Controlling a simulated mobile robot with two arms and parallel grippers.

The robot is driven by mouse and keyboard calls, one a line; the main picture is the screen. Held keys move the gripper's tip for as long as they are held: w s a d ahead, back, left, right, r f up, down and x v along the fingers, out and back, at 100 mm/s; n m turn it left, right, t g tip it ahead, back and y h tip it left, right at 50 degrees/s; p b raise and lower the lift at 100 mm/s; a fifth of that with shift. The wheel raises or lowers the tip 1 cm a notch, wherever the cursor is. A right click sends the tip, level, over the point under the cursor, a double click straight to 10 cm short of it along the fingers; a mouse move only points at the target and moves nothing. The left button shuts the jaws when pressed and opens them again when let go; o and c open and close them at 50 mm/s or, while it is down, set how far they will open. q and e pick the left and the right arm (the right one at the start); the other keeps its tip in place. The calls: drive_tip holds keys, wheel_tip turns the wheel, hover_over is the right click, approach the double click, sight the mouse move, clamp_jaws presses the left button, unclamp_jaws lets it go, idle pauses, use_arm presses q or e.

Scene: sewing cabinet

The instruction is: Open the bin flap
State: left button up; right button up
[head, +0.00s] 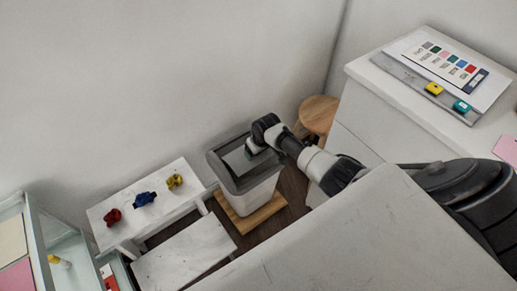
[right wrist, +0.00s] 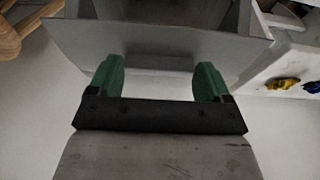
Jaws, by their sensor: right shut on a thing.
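The bin (head: 252,197) stands by the wall with a pale body and a dark grey rim. Its grey flap (head: 237,162) lies inside the rim; how far it is tilted is hard to tell. My right gripper (head: 254,150) reaches over the far right side of the bin top. In the right wrist view its green fingers (right wrist: 157,72) stand apart at the grey flap (right wrist: 160,48), with part of it between them. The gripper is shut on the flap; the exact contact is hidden. My left gripper is not in view.
The bin stands on a wooden base (head: 255,215). A white bench (head: 125,210) with red, blue and yellow items is at its left. A round wooden stool (head: 318,112) is behind right. A white cabinet (head: 395,110) stands right.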

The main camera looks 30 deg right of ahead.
drive_tip(key=shift+w+r, duration=0.15)
drive_tip(key=o, duration=0.9)
drive_tip(key=shift+o, duration=1.4)
drive_tip(key=p+v, duration=0.3)
drive_tip(key=v, duration=0.7)
drive_tip(key=shift+s+r, duration=0.25)
drive_tip(key=shift+r, duration=0.1)
